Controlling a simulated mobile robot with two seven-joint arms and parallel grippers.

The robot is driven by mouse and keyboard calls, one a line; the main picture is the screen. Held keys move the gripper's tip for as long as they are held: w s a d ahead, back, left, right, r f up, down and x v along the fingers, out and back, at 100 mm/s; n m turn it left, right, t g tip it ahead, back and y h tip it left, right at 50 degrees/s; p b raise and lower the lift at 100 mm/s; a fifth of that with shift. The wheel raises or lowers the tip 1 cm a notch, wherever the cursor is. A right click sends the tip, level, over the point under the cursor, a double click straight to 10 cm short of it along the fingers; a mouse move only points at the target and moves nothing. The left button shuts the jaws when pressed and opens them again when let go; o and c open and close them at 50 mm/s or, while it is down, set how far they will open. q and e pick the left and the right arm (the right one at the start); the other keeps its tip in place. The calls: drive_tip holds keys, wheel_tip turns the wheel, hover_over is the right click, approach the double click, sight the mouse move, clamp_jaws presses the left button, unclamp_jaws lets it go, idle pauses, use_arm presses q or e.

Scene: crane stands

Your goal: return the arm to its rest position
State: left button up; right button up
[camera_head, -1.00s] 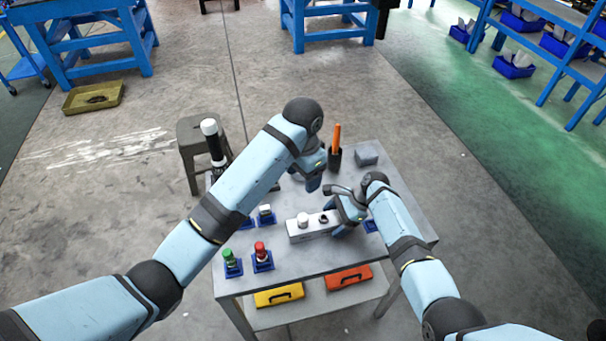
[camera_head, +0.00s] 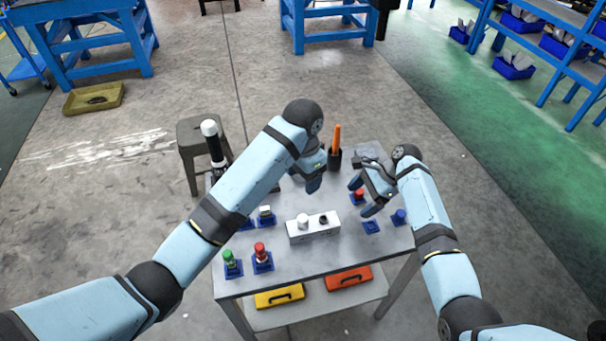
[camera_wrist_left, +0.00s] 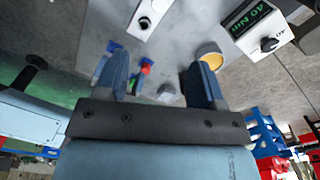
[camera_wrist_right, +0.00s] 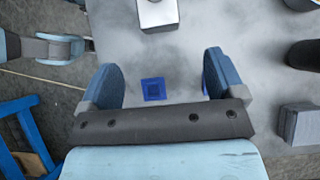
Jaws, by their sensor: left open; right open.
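My left gripper (camera_head: 314,184) is open and empty above the back middle of the grey table (camera_head: 300,272). Its two fingers also show apart in the left wrist view (camera_wrist_left: 158,82). My right gripper (camera_head: 363,198) is open over the right side of the table. In the right wrist view (camera_wrist_right: 163,78) its fingers are apart, with a flat blue square stand (camera_wrist_right: 153,89) below and between them and nothing held. A red-topped piece (camera_head: 358,196) is partly hidden by the right gripper.
A white block (camera_head: 313,236) stands mid-table. Green-topped (camera_head: 230,258) and red-topped (camera_head: 260,251) pieces stand front left. A black holder with an orange handle (camera_head: 336,140) and a grey block (camera_head: 368,151) are at the back. A stool (camera_head: 190,130) stands behind left.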

drive_tip(key=shift+w+d+r, duration=0.1)
drive_tip(key=shift+d+r, duration=0.15)
drive_tip(key=shift+r, duration=0.1)
